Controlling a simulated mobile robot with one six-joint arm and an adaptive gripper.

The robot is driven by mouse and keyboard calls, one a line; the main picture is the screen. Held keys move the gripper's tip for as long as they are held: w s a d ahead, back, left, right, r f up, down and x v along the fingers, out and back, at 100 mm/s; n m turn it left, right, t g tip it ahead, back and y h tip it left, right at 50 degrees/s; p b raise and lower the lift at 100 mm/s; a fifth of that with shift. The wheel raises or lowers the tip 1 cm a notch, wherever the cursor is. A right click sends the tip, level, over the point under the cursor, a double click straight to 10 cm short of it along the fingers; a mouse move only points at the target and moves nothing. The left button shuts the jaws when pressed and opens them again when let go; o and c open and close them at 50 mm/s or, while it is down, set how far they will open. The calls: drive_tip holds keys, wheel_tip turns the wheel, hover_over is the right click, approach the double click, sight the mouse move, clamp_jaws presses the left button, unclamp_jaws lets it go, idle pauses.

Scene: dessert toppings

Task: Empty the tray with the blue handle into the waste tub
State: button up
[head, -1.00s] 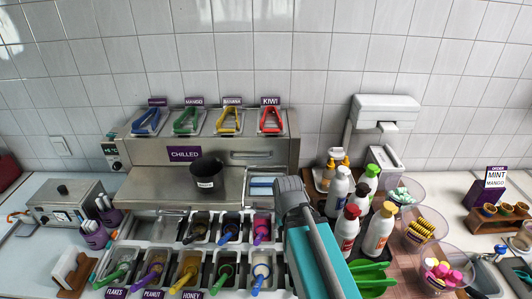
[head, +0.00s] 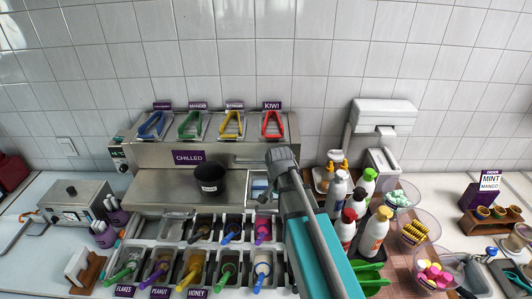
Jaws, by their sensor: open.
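A black tub (head: 209,180) with a white label stands on the steel counter below the CHILLED sign; its label is too small to read. At the left of the chilled unit's top, a small tray (head: 143,135) carries blue tongs (head: 152,124). In the lower rack, two bins hold blue-handled scoops, one in the back row (head: 228,234) and one in the front row (head: 259,280). I cannot tell which of these is the tray with the blue handle. My arm reaches up from the bottom, right of these bins.
Green, yellow and red tongs lie in other trays (head: 230,124) on the chilled unit. Several bottles (head: 374,232) stand close to the right of my arm. Clear tubs (head: 414,232) of toppings stand farther right. The steel counter (head: 148,188) left of the black tub is clear.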

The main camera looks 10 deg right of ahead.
drive_tip(key=w+a+r+m+p, duration=0.1)
drive_tip(key=w+r+m+p, duration=0.6)
drive_tip(key=w+m, duration=0.4)
drive_tip(key=shift+w+r+m+p, duration=0.3)
drive_tip(key=shift+w+r+p, duration=0.1)
drive_tip(key=shift+w+r, duration=0.4)
drive_tip(key=shift+s+a+f, duration=0.1)
wheel_tip(320, 180, down, 14)
drive_tip(key=b, duration=1.3)
drive_tip(key=shift+r+b, duration=0.25)
drive_tip(key=shift+b, duration=0.15)
drive_tip(key=shift+c, duration=0.3)
clamp_jaws()
drive_tip(key=shift+r, duration=0.1)
